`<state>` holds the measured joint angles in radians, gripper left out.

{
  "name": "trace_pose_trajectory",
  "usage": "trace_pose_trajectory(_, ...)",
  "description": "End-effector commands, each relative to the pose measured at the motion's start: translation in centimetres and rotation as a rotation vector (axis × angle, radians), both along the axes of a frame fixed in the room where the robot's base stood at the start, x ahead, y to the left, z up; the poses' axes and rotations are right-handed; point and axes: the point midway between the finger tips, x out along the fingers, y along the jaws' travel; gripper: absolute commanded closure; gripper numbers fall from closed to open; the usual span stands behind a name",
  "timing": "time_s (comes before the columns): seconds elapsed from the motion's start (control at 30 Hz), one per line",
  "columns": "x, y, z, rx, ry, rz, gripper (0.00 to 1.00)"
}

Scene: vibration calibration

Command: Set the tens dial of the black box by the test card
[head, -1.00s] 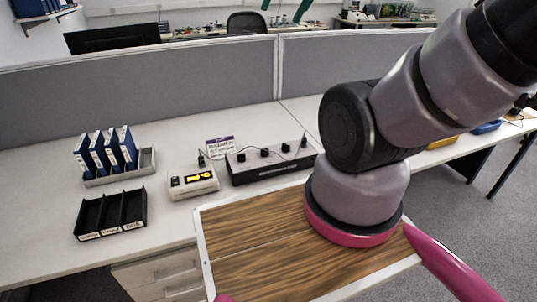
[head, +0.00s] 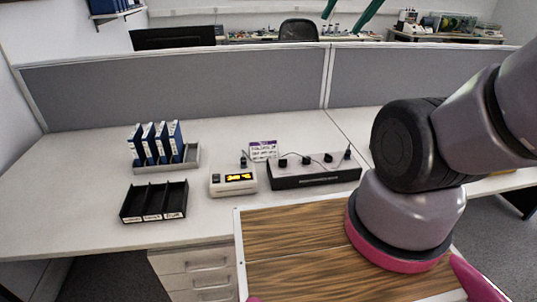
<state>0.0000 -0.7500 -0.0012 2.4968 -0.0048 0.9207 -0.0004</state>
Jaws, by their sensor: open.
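The black box (head: 315,177) stands on the white desk, right of centre in the head view, with a pale top carrying several black knobs. One knob (head: 283,162) is near its left end and another (head: 328,158) is further right. The dial settings and markings are too small to read, so I cannot tell which is the tens dial. The test card (head: 264,150), white with a purple band, stands behind the box's left end; its writing is illegible. My gripper is out of view; only part of my arm shows at the right.
A beige meter (head: 220,186) with a lit yellow display stands left of the box. A grey rack (head: 190,158) with several blue binders (head: 162,143) and an empty black compartment tray (head: 180,203) stand further left. A grey partition (head: 180,90) closes the desk's back. The left desk front is clear.

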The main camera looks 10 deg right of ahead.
Motion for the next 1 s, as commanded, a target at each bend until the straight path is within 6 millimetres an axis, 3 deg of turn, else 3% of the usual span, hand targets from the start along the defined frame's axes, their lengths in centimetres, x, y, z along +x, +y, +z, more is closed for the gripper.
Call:
trace_pose_trajectory(0.63, 0.5, -0.1, -0.2, -0.017, 0.007, 0.015, 0.3)
trace_pose_trajectory(0.77, 2.9, -0.5, -1.3, -0.095, 0.042, 0.089, 0.3)
trace_pose_trajectory(1.0, 10.2, -1.8, -6.3, -0.327, 0.14, 0.383, 0.3)
